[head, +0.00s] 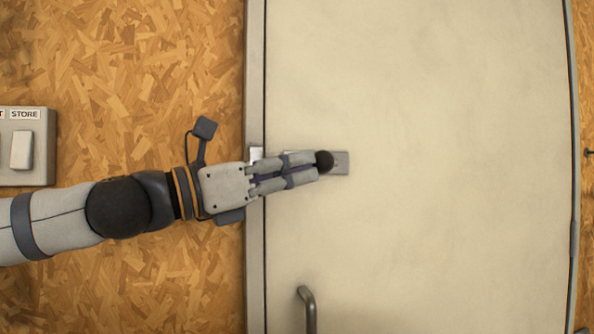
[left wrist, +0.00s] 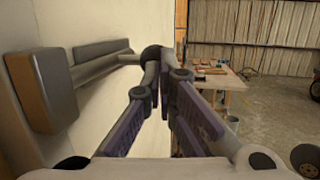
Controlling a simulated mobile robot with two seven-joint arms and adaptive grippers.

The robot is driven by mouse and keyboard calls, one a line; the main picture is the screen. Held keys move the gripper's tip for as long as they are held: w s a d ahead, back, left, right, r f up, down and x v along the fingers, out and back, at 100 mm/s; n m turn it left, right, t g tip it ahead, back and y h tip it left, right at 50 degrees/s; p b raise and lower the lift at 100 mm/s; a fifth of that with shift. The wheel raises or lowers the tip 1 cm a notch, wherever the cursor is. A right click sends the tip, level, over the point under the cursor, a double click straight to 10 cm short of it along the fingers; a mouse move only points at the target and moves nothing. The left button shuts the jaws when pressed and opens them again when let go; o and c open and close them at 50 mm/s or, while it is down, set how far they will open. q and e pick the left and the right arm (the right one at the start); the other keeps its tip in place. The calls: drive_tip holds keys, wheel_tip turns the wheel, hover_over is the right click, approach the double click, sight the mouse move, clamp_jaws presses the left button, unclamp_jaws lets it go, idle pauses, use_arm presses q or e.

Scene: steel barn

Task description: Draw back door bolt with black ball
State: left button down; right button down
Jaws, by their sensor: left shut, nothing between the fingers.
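The pale door (head: 430,110) carries a bolt on a grey plate (head: 341,162) near its left edge. The bolt's black ball (head: 324,161) is at the tips of my left gripper (head: 315,166), which reaches in from the left across the door frame. The gripper is shut with nothing between its fingers. In the left wrist view the closed fingertips (left wrist: 163,68) meet just in front of the black ball (left wrist: 152,53); whether they touch it I cannot tell. The bolt's rod (left wrist: 105,64) runs along the door toward a grey block (left wrist: 38,88). My fingers hide part of the bolt in the head view.
A curved door handle (head: 307,308) sits lower on the door. A switch box marked STORE (head: 22,148) is on the chipboard wall (head: 130,60) at the left. The left wrist view shows a cluttered table (left wrist: 215,80) and open floor farther off.

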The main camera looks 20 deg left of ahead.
sight(321, 168)
use_arm(q)
drive_tip(key=shift+s+a, duration=0.1)
use_arm(e)
drive_tip(key=shift+s, duration=0.1)
